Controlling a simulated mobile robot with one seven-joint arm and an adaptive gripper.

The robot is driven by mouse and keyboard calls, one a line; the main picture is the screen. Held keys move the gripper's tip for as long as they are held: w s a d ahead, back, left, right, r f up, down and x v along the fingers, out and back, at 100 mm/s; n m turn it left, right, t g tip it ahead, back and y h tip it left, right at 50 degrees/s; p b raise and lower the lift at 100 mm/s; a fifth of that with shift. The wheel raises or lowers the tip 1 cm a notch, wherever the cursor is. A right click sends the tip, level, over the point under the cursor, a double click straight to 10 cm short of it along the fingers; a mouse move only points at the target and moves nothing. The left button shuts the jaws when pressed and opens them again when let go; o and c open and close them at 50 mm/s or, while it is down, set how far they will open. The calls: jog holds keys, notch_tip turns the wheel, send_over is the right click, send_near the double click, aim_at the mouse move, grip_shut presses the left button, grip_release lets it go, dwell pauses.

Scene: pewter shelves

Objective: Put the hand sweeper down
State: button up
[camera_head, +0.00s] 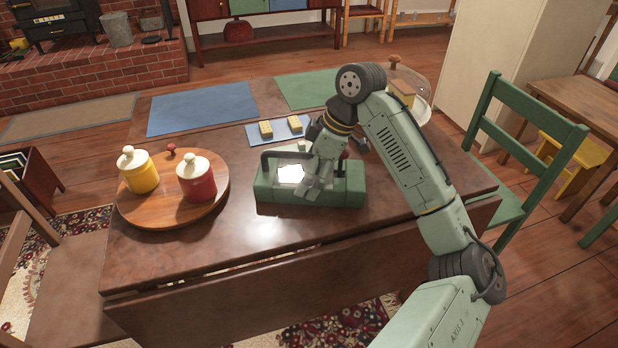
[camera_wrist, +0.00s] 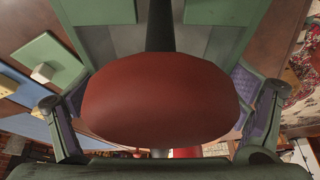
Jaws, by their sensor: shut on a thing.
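The hand sweeper (camera_head: 348,190), as I take it, is a long low green body with a silvery top and a dark arched bar. It is level over the middle of the dark wood table; I cannot tell whether its underside touches the top. My gripper (camera_head: 318,186) is over it from above and hides part of its middle. In the wrist view a rounded dark red piece (camera_wrist: 158,98) sits between my purple finger pads, with a dark post and green parts behind it. It looks like the sweeper's grip. My gripper is shut on it.
A round wooden board (camera_head: 140,208) with yellow (camera_head: 138,172) and red (camera_head: 197,182) lidded jars is left. Behind is a small blue tray (camera_head: 290,140) with two yellow blocks. A glass dome (camera_head: 415,90) stands back right. The front tabletop (camera_head: 240,240) is clear.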

jog(key=shift+r, duration=0.1)
jog(key=c, duration=1)
